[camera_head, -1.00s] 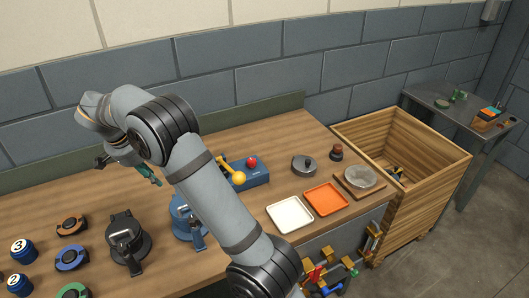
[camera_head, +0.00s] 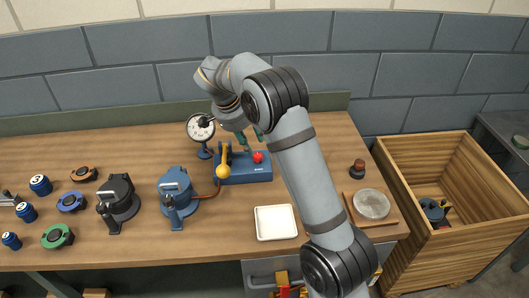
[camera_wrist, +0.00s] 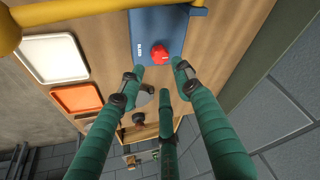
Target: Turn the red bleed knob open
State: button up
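The red bleed knob (camera_head: 258,157) sits on top of the blue box (camera_head: 247,174) at the back middle of the bench. In the wrist view the red knob (camera_wrist: 160,54) is beside the word BLEED on the blue box (camera_wrist: 148,22). My gripper (camera_head: 252,142) is just above and behind the knob in the head view. In the wrist view my gripper (camera_wrist: 157,72) has its green fingers spread wide with nothing between them. The knob appears just beyond the fingertips; I cannot see any contact.
A yellow-balled lever (camera_head: 223,170) stands left of the knob on the same box, with a round gauge (camera_head: 200,127) behind it. A blue casing (camera_head: 177,191) stands left, linked by a red hose. A white tray (camera_head: 276,222) lies in front. A wooden crate (camera_head: 415,240) is at right.

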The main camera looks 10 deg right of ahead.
aim_at(257, 155)
jog(key=p+x, duration=0.1)
jog(key=x, duration=0.7)
jog(key=shift+a+f, duration=0.15)
jog(key=shift+c, duration=0.6)
jog(key=c, duration=0.7)
